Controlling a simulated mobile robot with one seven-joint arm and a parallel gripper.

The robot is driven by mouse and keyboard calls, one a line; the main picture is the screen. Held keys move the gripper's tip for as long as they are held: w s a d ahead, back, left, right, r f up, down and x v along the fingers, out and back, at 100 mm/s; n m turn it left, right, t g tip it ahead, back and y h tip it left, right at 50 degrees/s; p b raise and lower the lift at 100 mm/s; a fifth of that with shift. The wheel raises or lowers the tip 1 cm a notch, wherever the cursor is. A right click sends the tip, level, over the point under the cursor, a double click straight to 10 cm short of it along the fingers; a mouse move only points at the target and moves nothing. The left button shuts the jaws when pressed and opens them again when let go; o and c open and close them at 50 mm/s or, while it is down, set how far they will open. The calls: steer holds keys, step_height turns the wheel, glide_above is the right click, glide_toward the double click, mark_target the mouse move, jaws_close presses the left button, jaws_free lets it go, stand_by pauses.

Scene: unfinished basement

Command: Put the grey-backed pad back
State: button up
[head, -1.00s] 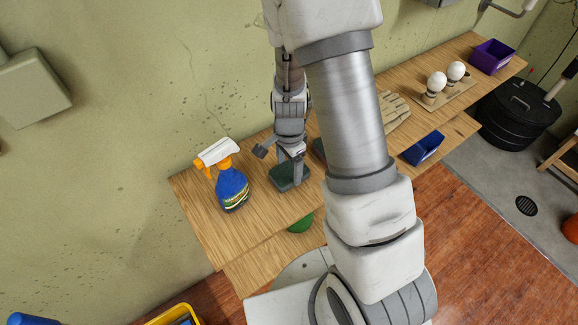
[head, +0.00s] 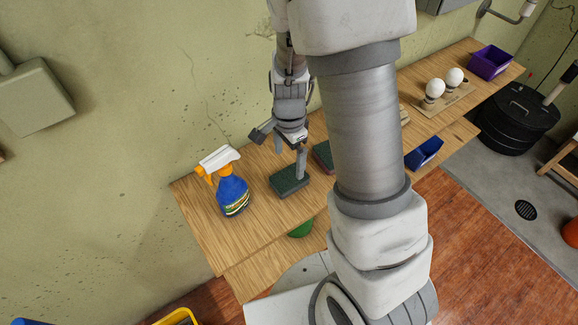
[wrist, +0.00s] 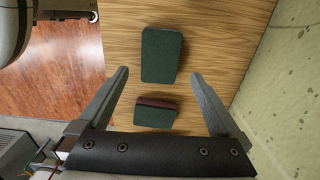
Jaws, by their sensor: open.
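A dark green pad (head: 290,181) lies flat on the wooden bench, right of the spray bottle. In the wrist view the same pad (wrist: 161,55) lies beyond my fingertips. A second pad (head: 323,155), green with a maroon layer, lies to its right, partly behind my arm. In the wrist view this second pad (wrist: 154,118) sits between my fingers, below them. I cannot make out a grey back on either pad. My gripper (head: 280,155) is open and empty above the bench near the first pad; its spread fingers (wrist: 160,75) also show in the wrist view.
A blue spray bottle (head: 232,190) stands left of the pads. A blue bin (head: 424,153), light bulbs on a wooden holder (head: 452,98) and a purple bin (head: 490,62) are to the right. The wall (head: 140,90) runs close behind. Something green (head: 301,228) shows at the bench's front edge.

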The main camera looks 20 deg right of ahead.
steer(key=s+r+n+t+y, duration=0.1)
steer(key=s+r+n, duration=0.25)
steer(key=r, duration=0.55)
steer(key=s+r+n+t, duration=0.2)
steer(key=r+n, duration=0.2)
steer(key=r, duration=0.6)
steer(key=s+r+n+t+h, duration=0.1)
steer(key=s+r+n+t, duration=0.1)
steer(key=s+r+n, duration=0.5)
steer(key=shift+s+t, duration=0.3)
steer(key=shift+s, duration=0.5)
